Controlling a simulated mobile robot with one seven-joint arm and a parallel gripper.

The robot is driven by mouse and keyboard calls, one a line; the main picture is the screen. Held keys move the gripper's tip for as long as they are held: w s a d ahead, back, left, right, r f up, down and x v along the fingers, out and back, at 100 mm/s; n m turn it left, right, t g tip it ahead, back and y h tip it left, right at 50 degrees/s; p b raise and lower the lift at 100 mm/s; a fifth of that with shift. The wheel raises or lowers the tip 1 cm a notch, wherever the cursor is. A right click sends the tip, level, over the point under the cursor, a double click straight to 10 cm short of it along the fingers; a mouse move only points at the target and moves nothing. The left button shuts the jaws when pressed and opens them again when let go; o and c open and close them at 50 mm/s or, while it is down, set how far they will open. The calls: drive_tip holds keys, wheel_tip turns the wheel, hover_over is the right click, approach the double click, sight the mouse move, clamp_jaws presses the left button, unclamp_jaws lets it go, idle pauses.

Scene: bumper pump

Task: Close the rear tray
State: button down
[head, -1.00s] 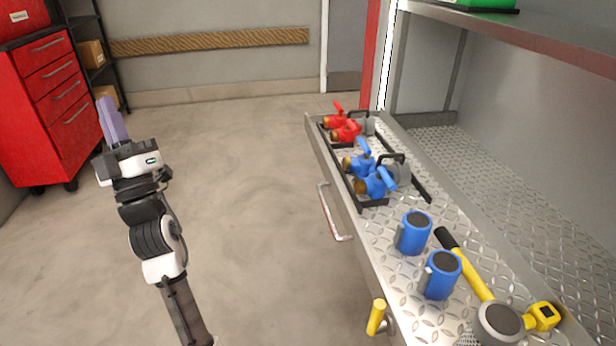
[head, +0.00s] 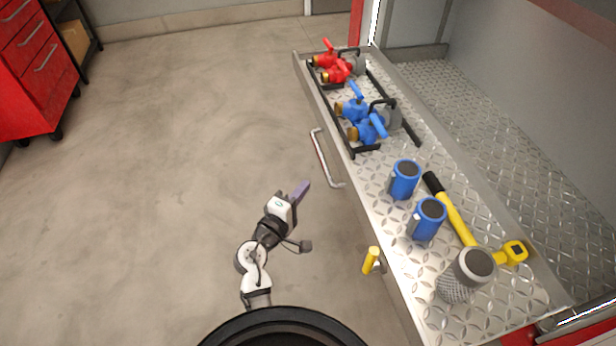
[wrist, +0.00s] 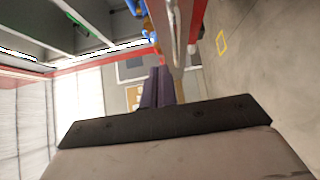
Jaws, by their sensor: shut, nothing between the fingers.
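The rear tray (head: 408,281) is a long diamond-plate metal tray, pulled out from the compartment on the right in the head view. A silver bar handle (head: 326,160) sits on its left front face. A yellow knob (head: 371,260) sticks out of the same face nearer to me. My gripper (head: 302,190) is shut and empty, to the left of the tray front and apart from it, near the handle's lower end. In the wrist view its purple fingers (wrist: 158,88) are together, and the tray's edge appears beside them, seen edge-on.
The tray carries red valves (head: 338,70), blue valves (head: 362,120), two blue cylinders (head: 404,180), a yellow-handled tool (head: 458,218) and a grey ribbed cylinder (head: 466,275). A red cabinet (head: 30,70) stands at the far left. The floor (head: 170,130) left of the tray is clear.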

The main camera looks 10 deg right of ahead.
sight(340, 156)
drive_tip(key=p+x, duration=0.1)
drive_tip(key=x, duration=0.2)
drive_tip(key=s+d+p+x, duration=0.1)
drive_tip(key=x, duration=0.6)
drive_tip(key=shift+d+r+p, duration=0.1)
drive_tip(key=shift+d+p, duration=0.3)
drive_tip(key=shift+d, duration=0.6)
